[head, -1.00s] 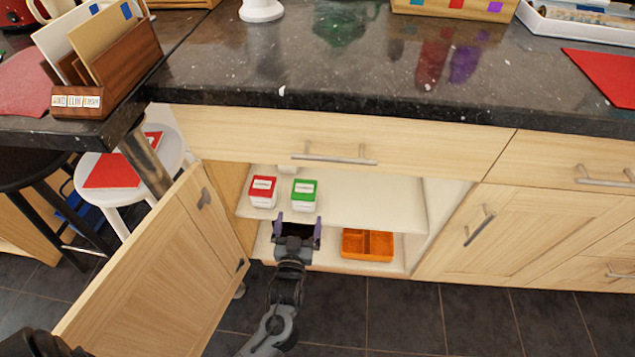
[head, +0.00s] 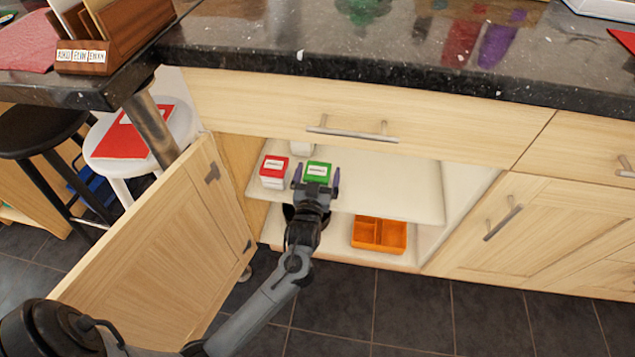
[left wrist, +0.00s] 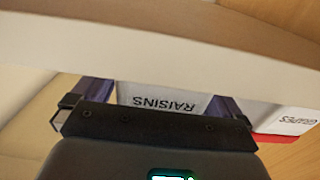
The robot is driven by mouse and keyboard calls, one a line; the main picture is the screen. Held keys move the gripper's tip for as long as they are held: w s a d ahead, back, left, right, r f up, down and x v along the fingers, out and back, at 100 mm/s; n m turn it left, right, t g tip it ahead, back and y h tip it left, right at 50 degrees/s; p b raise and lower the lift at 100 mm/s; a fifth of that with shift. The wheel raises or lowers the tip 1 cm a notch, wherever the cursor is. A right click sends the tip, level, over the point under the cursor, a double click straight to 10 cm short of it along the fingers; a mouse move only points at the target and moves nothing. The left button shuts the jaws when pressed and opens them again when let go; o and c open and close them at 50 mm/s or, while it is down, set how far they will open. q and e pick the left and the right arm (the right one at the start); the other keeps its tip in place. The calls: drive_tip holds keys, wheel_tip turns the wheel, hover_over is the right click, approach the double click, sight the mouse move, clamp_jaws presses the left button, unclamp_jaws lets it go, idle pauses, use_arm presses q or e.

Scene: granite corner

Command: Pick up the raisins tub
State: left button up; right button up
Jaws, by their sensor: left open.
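The raisins tub, white with a green lid (head: 318,170), stands on the upper shelf inside the open cabinet. Its white side with the upside-down word RAISINS (left wrist: 165,101) shows in the left wrist view. My left gripper (head: 316,180) is open at the front of this tub, with one purple finger on each side of it. In the left wrist view the tub's labelled face lies between the fingers of the gripper (left wrist: 158,96). I cannot tell whether the fingers touch it. My right gripper is not in view.
A red-lidded tub (head: 273,172) stands just left of the gripper. Another white container (head: 302,148) is partly hidden behind. An orange divided tray (head: 379,234) sits on the lower shelf. The open door (head: 150,245) stands left; the shelf (head: 400,200) is clear on the right.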

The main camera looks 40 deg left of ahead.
use_arm(q)
drive_tip(key=shift+w+a, duration=0.3)
drive_tip(key=shift+w, duration=0.2)
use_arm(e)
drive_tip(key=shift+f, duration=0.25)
use_arm(q)
drive_tip(key=shift+s, duration=0.1)
drive_tip(key=shift+c, duration=0.3)
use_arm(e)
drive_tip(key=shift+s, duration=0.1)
use_arm(q)
drive_tip(key=c, duration=1)
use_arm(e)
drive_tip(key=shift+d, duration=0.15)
use_arm(q)
drive_tip(key=shift+r, duration=0.1)
